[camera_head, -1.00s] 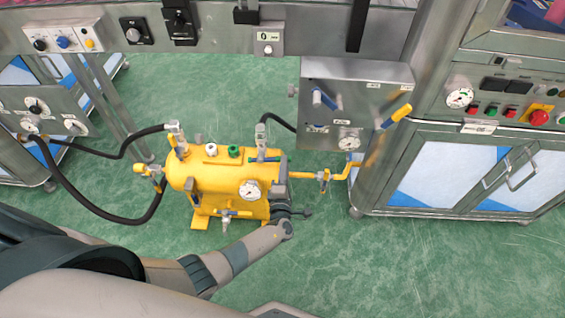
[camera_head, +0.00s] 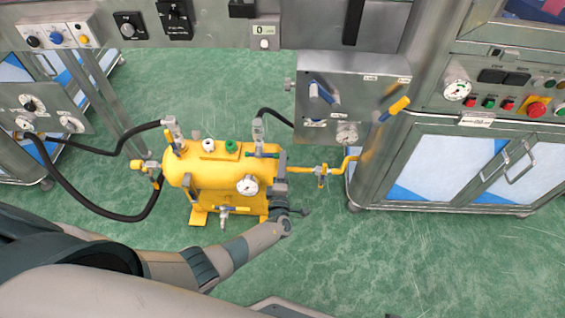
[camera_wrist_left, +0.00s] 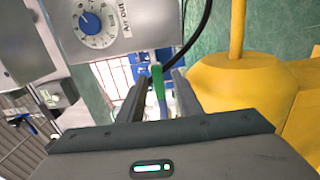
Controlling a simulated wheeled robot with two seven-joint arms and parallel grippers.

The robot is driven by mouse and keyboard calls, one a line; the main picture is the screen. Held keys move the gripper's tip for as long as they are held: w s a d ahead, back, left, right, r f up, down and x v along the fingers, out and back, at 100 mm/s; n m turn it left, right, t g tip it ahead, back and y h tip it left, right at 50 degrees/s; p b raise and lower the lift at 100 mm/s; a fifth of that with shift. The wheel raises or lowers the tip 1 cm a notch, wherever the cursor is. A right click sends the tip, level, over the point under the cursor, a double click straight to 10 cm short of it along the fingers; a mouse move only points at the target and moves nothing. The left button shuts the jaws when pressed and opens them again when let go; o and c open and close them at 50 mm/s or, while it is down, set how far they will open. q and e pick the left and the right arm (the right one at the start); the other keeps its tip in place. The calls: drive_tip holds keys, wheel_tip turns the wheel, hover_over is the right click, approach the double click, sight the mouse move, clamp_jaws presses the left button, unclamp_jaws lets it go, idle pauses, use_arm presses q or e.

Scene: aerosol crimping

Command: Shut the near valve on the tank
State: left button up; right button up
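The yellow tank (camera_head: 210,173) stands on the green floor in the head view; its body also shows at the right of the left wrist view (camera_wrist_left: 240,88). My left gripper (camera_head: 281,160) is at that end, beside the lever. The fingers look open. My right gripper is not in view.
A steel panel with a gauge and levers (camera_head: 352,90) hangs behind and right of the tank. A yellow pipe with a valve (camera_head: 322,171) runs from the tank toward it. Black hoses (camera_head: 92,205) loop at the left. The floor at the front right is clear.

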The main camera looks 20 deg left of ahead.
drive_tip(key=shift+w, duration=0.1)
